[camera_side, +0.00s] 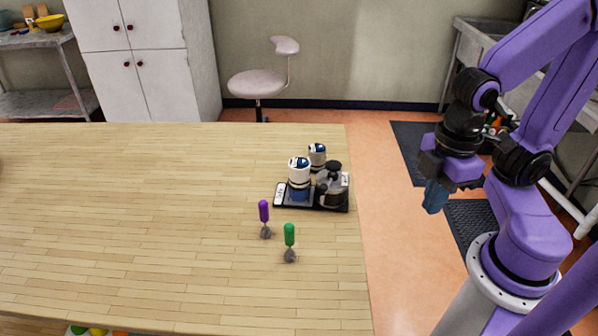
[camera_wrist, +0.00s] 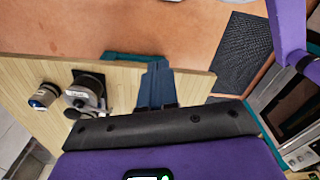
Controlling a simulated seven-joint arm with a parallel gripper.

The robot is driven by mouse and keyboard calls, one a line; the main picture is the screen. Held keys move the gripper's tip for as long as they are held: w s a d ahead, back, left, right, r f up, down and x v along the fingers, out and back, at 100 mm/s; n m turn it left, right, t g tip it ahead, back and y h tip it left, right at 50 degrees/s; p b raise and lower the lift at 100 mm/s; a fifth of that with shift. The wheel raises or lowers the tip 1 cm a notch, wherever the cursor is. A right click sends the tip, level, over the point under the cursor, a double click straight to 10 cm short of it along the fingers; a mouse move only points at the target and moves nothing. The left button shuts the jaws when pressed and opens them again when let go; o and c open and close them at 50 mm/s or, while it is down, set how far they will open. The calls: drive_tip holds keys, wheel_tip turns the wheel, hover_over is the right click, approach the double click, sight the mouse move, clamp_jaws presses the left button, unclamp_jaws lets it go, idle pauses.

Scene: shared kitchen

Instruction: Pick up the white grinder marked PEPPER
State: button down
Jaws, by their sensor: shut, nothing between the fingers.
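The front grinder (camera_side: 299,172) has a blue lower part; the back grinder (camera_side: 317,156) is partly hidden behind other items. I cannot read PEPPER on either. One grinder (camera_wrist: 44,96) also shows at the left in the wrist view; I cannot tell which. My gripper (camera_side: 433,211) is shut and empty, pointing down beyond the table's right edge, apart from the tray. Its blue fingers (camera_wrist: 155,68) show together in the wrist view.
A glass pot with a black lid (camera_side: 331,187) stands on the tray's right side. The table's left and middle (camera_side: 130,220) are clear. A stool (camera_side: 258,83) stands behind.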

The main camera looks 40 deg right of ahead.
drive_tip(key=c, duration=0.7)
unclamp_jaws()
drive_tip(key=shift+o, duration=0.2)
drive_tip(key=shift+w, duration=0.1)
wheel_tip(320, 180, up, 8)
drive_tip(key=n, duration=0.5)
hover_over(300, 161)
drive_tip(key=f, duration=1)
drive_tip(key=shift+d+f, duration=0.2)
drive_tip(key=shift+f, duration=0.1)
drive_tip(key=shift+a+f, duration=0.15)
drive_tip(key=shift+f, duration=1.45)
drive_tip(key=shift+a+f, duration=0.1)
drive_tip(key=shift+f, duration=1.5)
